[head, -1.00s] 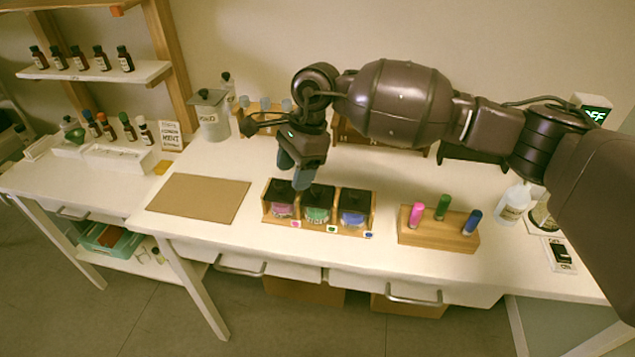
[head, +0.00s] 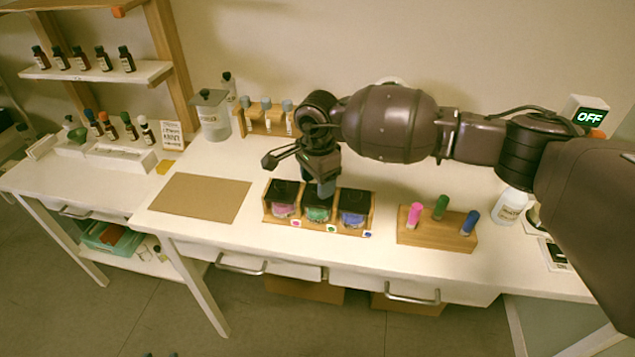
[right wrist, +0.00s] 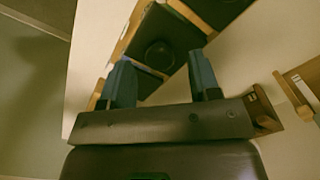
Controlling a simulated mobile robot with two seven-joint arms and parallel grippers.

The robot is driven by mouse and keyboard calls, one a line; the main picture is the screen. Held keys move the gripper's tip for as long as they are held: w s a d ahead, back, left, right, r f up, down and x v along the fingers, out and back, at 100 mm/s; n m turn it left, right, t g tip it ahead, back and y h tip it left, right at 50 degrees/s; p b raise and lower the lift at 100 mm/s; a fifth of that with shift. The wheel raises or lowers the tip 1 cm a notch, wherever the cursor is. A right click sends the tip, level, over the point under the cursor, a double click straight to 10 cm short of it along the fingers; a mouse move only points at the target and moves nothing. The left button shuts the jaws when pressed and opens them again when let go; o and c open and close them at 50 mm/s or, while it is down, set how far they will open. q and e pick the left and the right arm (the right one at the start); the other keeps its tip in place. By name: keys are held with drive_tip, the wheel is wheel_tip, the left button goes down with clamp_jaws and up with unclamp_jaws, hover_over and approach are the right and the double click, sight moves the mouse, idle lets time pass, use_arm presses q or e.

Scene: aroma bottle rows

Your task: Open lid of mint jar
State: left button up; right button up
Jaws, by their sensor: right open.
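Three square glass jars with black lids stand in a wooden rack (head: 267,213). They hold pink, green and blue contents. The middle jar (head: 317,214), with green contents and a green tag, fits the mint jar; I cannot read its label. Its black lid is on and looks closed. My right gripper (head: 326,188) is open just above this jar and hides part of its lid. In the right wrist view the open fingers (right wrist: 160,57) stand on either side of a black lid with a round knob (right wrist: 160,53). Contact cannot be told. My left gripper is not in view.
The pink jar (head: 284,208) and blue jar (head: 352,219) stand close on either side. A wooden block (head: 437,238) with pink, green and blue vials is to the right. A brown mat (head: 195,197) lies left. A rack of tubes (head: 266,117) stands behind.

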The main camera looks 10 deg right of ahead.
drive_tip(key=shift+f, duration=0.7)
drive_tip(key=shift+c, duration=0.4)
clamp_jaws()
